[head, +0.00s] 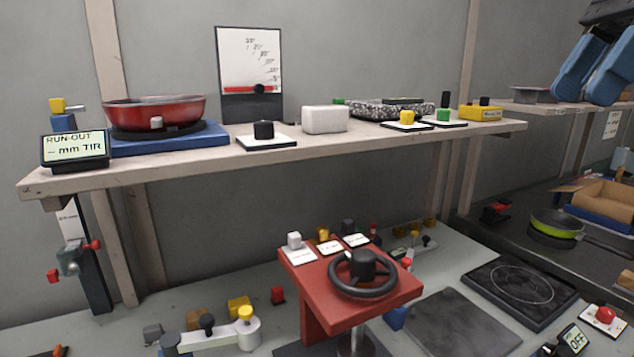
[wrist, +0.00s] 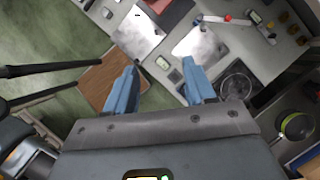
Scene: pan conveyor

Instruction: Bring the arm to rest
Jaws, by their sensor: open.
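My gripper (head: 585,95) shows at the upper right of the head view, with its blue fingers pointing down. It hangs in front of the right end of the back shelf, above the green pan (head: 556,224) and the cardboard box (head: 606,201). In the wrist view my gripper (wrist: 160,82) has its two blue fingers well apart, with nothing between them. The worktop shows some way beyond the fingertips.
A long shelf (head: 330,147) holds a red pan (head: 155,110) on a blue base and several blocks. Below, a red stand with a black handwheel (head: 363,273) rises from the worktop. A black hob (head: 520,283) lies to its right. A brown board (wrist: 104,82) shows in the wrist view.

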